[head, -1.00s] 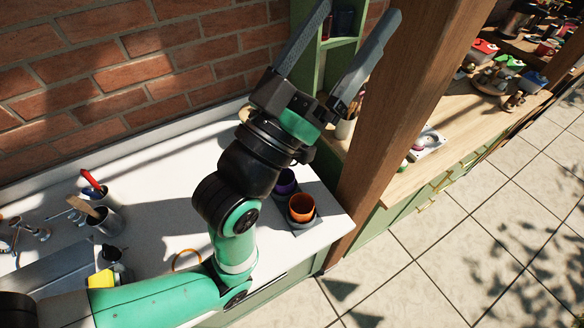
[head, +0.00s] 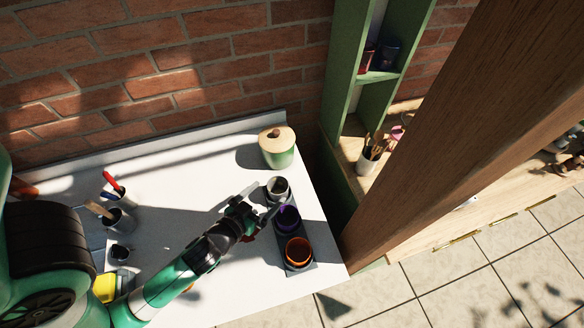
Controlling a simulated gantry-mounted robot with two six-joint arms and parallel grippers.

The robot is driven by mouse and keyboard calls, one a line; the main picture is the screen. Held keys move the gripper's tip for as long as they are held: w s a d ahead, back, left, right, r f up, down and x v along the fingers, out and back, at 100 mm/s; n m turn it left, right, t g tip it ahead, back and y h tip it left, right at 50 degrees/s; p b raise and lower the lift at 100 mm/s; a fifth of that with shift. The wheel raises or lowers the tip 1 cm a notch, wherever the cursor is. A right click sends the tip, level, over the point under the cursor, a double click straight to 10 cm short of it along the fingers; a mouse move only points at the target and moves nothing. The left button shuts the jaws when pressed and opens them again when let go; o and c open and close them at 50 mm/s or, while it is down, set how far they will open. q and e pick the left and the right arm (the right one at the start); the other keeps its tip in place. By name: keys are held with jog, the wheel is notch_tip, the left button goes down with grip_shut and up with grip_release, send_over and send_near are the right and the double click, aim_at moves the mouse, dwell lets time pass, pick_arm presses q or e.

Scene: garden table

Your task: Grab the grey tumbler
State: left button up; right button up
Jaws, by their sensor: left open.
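The grey tumbler (head: 277,190) stands at the back end of a dark tray (head: 301,269) on the white counter. A purple tumbler (head: 288,218) is in the middle of the tray and an orange tumbler (head: 298,252) at its front end. My left gripper (head: 265,199) is open, just left of the grey tumbler, with its fingers pointing toward it. One fingertip is close to the gap between the grey and purple tumblers. I cannot tell whether the fingers touch anything. My right gripper is out of view.
A lidded cream-and-green jar (head: 278,150) stands behind the tray. Pots with utensils (head: 118,220) and a yellow item (head: 105,287) are at left. A wooden post (head: 450,130) and green shelf (head: 345,75) rise at right. The counter's middle is mostly clear.

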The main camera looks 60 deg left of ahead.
aim_at(283, 180)
pick_arm(q)
jog(key=x, duration=0.5)
jog(key=shift+f, duration=0.45)
jog(key=b+x, duration=0.1)
jog(key=x, duration=0.4)
jog(key=shift+s+a+f, duration=0.1)
jog(key=shift+f, duration=0.1)
jog(key=c, duration=1.2)
jog(key=shift+o, duration=0.2)
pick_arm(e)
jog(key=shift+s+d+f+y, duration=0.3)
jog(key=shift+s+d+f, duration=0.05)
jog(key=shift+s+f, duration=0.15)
